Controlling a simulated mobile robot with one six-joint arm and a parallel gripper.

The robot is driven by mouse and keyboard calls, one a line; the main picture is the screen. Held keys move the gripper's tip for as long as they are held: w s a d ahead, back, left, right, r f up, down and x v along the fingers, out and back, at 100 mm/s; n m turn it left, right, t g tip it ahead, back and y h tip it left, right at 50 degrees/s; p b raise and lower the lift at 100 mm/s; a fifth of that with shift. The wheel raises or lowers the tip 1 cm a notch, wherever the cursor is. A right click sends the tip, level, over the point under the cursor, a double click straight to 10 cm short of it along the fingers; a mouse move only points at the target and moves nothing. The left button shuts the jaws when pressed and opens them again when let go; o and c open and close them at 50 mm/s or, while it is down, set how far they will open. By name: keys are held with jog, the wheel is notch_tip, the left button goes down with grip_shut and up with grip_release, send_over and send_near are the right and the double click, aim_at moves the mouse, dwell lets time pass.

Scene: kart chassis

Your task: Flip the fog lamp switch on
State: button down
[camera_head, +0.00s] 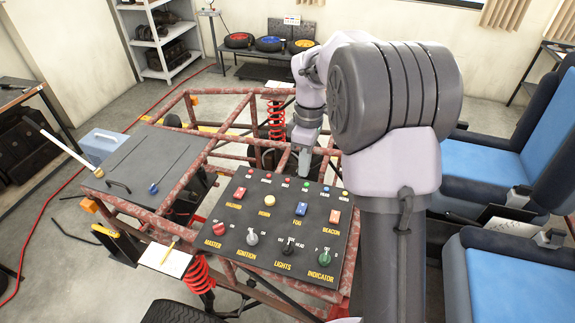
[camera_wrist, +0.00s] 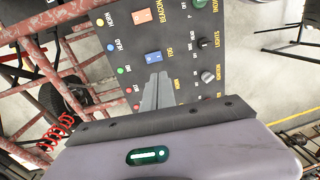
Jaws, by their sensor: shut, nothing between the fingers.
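The fog lamp switch is a blue rocker (camera_head: 300,209) labelled FOG on the dark control panel (camera_head: 230,235). It also shows in the wrist view as a blue rocker (camera_wrist: 153,57). I cannot tell which way it is tipped. My gripper (camera_head: 303,168) is shut and empty, pointing down over the far part of the panel, beyond the blue switch in the head view. In the wrist view its fingertips (camera_wrist: 158,85) are just below the blue switch in the picture, apart from it, and hide part of the panel. The height of the gap is unclear.
An orange beacon switch (camera_head: 335,217) and a yellow horn button (camera_head: 270,201) flank the blue switch. Knobs such as the ignition (camera_head: 252,238) stand in the near row. Small indicator lights line the far edge. The red tube frame (camera_head: 190,150) surrounds the panel; blue seats (camera_head: 510,270) stand at right.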

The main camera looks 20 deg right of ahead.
aim_at(300, 212)
jog(key=shift+f, duration=0.2)
jog(key=f+b, duration=0.1)
jog(key=f, duration=0.3)
jog(key=s+f+b, duration=0.1)
jog(key=f, duration=0.4)
jog(key=a+f+b, duration=0.1)
jog(key=f, duration=0.3)
jog(key=shift+s+f, duration=0.15)
jog(key=shift+f, duration=0.25)
